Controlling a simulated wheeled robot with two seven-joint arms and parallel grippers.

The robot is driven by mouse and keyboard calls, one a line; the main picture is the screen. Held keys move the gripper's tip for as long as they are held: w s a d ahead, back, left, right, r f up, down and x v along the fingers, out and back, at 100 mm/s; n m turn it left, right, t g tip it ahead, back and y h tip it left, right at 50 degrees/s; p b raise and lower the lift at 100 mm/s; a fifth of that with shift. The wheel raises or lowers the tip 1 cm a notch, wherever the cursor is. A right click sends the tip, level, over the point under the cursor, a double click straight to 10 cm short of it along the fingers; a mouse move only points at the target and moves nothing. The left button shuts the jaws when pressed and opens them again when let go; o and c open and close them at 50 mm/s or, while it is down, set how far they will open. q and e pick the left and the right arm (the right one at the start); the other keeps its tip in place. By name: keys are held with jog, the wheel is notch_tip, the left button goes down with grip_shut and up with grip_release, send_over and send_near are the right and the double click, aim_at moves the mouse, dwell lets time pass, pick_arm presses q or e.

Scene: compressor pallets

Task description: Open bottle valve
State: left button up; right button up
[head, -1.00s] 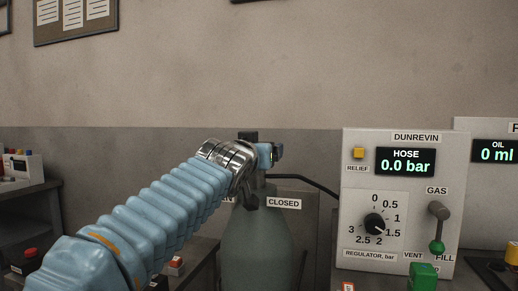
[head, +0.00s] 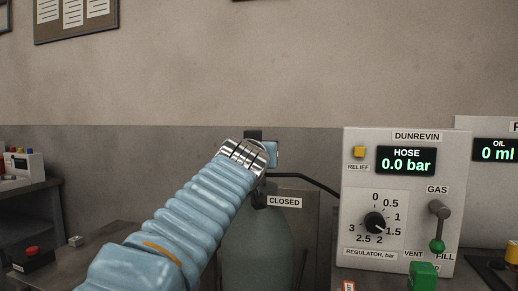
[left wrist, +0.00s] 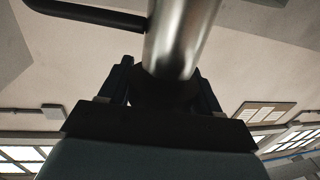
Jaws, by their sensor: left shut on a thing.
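The grey-green gas bottle (head: 258,250) stands in the middle of the head view, partly behind my left arm. A CLOSED label (head: 284,202) shows at its neck on the right. My left gripper (head: 268,154) is at the top of the bottle, and my wrist hides most of the valve. In the left wrist view, my left gripper (left wrist: 166,88) is shut on a dark round part, which looks like the valve handle (left wrist: 164,90). A shiny metal cylinder (left wrist: 180,40) rises beyond it. My right gripper is not in view.
A black hose (head: 312,179) runs from the bottle top to the DUNREVIN panel (head: 360,225), which reads HOSE 0.0 bar. The panel has a regulator knob (head: 375,223) and a GAS lever (head: 438,228). A bench with a red button (head: 32,252) is at left.

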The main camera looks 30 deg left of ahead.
pick_arm(q)
jog(key=o, duration=0.9)
jog(key=shift+o, duration=0.2)
jog(key=shift+s, duration=0.1)
jog(key=shift+s+d+f, duration=0.1)
jog(key=shift+s+d, duration=0.15)
jog(key=shift+s, duration=0.1)
jog(key=b+v, duration=0.3)
jog(key=v, duration=0.9)
jog(key=shift+s+b, duration=0.35)
jog(key=shift+s, duration=0.1)
jog(key=shift+d, duration=0.1)
